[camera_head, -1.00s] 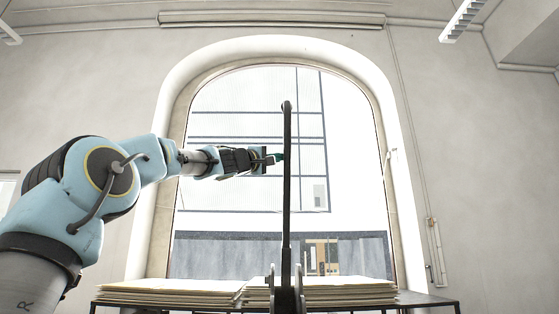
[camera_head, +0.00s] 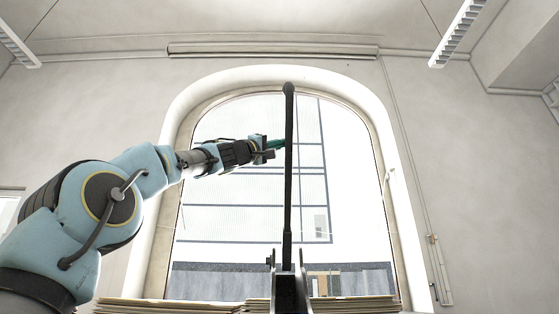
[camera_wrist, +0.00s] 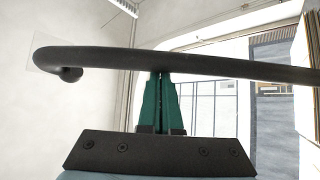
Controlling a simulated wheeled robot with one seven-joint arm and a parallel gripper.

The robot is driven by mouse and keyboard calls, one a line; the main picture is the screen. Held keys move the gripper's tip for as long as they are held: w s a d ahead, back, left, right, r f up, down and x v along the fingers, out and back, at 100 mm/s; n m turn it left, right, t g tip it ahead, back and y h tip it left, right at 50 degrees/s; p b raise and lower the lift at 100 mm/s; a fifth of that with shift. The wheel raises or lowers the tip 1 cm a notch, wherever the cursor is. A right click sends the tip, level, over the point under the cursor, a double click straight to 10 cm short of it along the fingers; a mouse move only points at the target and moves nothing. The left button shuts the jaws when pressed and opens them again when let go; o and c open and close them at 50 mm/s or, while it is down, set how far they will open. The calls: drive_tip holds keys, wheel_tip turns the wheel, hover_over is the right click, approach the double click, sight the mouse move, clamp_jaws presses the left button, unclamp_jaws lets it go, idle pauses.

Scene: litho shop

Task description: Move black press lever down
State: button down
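The black press lever (camera_head: 288,170) stands upright in the middle of the head view, its rounded top well above its pivot bracket (camera_head: 287,285). In the wrist view, the lever (camera_wrist: 215,66) crosses the upper picture as a dark bar with a bent end at left. My gripper (camera_head: 278,145) is at the lever's left side, on its upper part. Its green fingers (camera_wrist: 166,78) are together, with only a thin gap and nothing visible between them. Their tips meet the lever's edge in the wrist view; I cannot tell whether they touch it.
Stacks of paper sheets (camera_head: 170,305) lie at the bottom of the head view, behind the lever. A large arched window (camera_head: 250,215) is in the wall behind. The space around the lever's upper part looks clear.

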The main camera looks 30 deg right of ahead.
drive_tip(key=s+a+f+m+g+h+b, duration=0.25)
drive_tip(key=s+f+m+b, duration=0.2)
drive_tip(key=f+b, duration=0.55)
drive_tip(key=s+a+f+m+g+h+b, duration=0.1)
drive_tip(key=s+f+m+g+b, duration=0.35)
drive_tip(key=b, duration=0.95)
wheel_tip(320, 180, down, 20)
drive_tip(key=s+a+n+t+b, duration=0.1)
drive_tip(key=s+b, duration=0.1)
drive_tip(key=b, duration=1.8)
drive_tip(key=shift+s+a+n, duration=0.2)
drive_tip(key=shift+n, duration=0.1)
